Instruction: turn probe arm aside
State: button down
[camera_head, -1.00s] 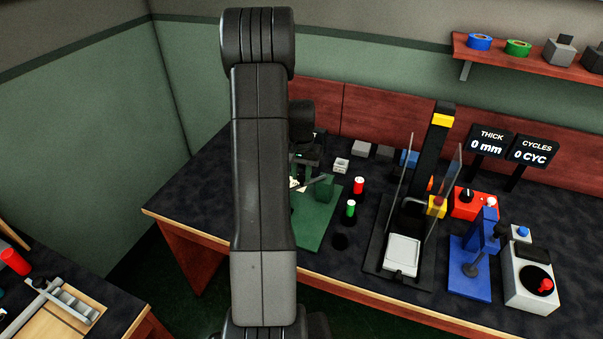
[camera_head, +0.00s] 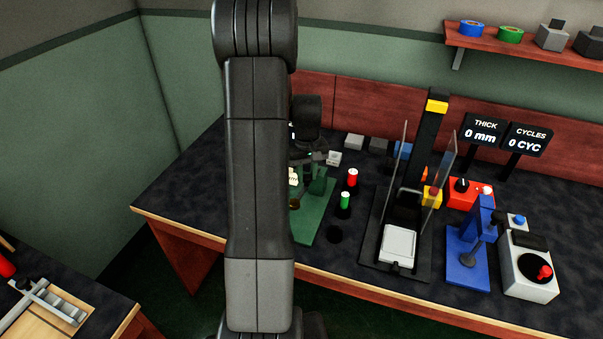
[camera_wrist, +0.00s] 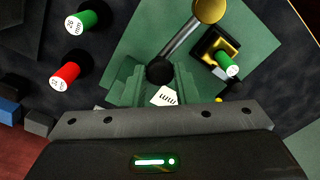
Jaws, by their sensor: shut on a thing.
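The probe arm (camera_wrist: 182,42) is a grey rod with a gold disc (camera_wrist: 208,10) at one end and a black knob (camera_wrist: 160,72) at the other. It lies over a green base plate (camera_wrist: 120,50), which also shows in the head view (camera_head: 318,226). My gripper (camera_wrist: 158,80) has green fingers on either side of the knob and is shut on it. A green-capped plug (camera_wrist: 228,64) stands in a black and gold holder right of the rod, apart from it. In the head view my own arm hides much of the plate and my gripper.
A red plug (camera_head: 352,178) and a green plug (camera_head: 345,200) stand right of the plate, beside an empty dark hole (camera_head: 335,235). A press with clear shields (camera_head: 398,245), a blue stand (camera_head: 468,262) and a crank box (camera_head: 530,268) are farther right. Grey blocks (camera_head: 354,141) lie behind.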

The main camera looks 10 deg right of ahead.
jog(key=shift+s+d+n, duration=0.3)
jog(key=shift+d+n, duration=0.15)
jog(key=shift+n, duration=0.25)
jog(key=c, duration=1.1)
grip_release()
jog(key=shift+c, duration=0.2)
notch_tip(320, 180, up, 14)
jog(key=b, duration=0.1)
notch_tip(320, 180, down, 14)
jog(key=shift+f+p, duration=0.1)
jog(key=shift+p, duration=0.3)
jog(key=shift+a, duration=0.1)
